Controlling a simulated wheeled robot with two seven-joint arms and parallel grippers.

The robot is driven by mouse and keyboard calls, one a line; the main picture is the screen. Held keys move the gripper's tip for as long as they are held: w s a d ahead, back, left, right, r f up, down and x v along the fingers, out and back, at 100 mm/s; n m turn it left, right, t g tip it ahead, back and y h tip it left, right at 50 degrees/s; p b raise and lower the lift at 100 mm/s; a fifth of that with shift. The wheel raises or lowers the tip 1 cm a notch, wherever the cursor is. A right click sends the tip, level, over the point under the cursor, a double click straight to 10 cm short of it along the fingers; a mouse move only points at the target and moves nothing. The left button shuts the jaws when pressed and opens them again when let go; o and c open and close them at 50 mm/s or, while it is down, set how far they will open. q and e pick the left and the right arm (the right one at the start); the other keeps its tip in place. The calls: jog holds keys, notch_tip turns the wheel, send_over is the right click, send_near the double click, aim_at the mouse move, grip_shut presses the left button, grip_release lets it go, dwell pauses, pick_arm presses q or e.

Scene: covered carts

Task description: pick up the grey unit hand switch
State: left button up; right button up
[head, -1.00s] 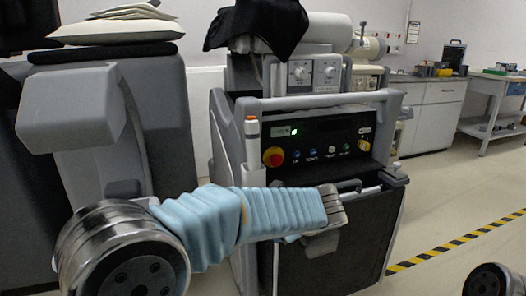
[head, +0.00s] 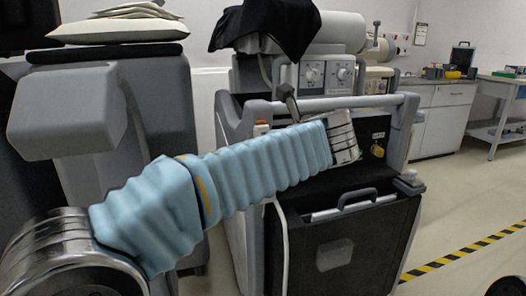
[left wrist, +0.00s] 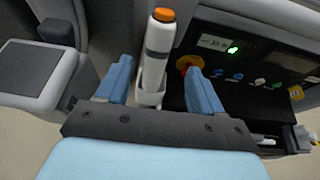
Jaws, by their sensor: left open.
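The hand switch, a slim white-grey handle with a dark band and an orange button on top, stands upright in a holder at the left of the grey unit's panel. It shows in the left wrist view (left wrist: 157,52); in the head view only its orange top (head: 261,127) shows above my sleeved left arm. My left gripper (left wrist: 159,67) is open, its blue fingers apart on either side of the switch in the picture; contact cannot be told. The grey unit (head: 228,112) carries the black control panel (left wrist: 250,65). My right gripper is out of view.
A red-yellow emergency knob (left wrist: 189,64) is close to the right finger in the wrist view. A push bar (head: 350,102) crosses above the panel. A black cloth (head: 265,25) hangs over the unit's top. Another covered cart (head: 160,90) stands left.

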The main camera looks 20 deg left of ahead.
pick_arm(q)
jog(key=x, duration=0.5)
jog(key=shift+w+a+r, duration=0.1)
jog(key=shift+w+a, duration=0.15)
jog(key=shift+a, duration=0.2)
grip_shut()
jog(key=shift+s+r, duration=0.1)
jog(key=shift+s+d+r, duration=0.15)
jog(key=shift+d+r, duration=0.05)
notch_tip(320, 180, up, 6)
jog(key=shift+s+r+p, duration=0.1)
jog(key=shift+r+p, duration=0.1)
jog(key=shift+p, duration=0.95)
jog(key=s+d+b, duration=0.2)
jog(key=s+d, duration=0.9)
jog(key=s, duration=0.5)
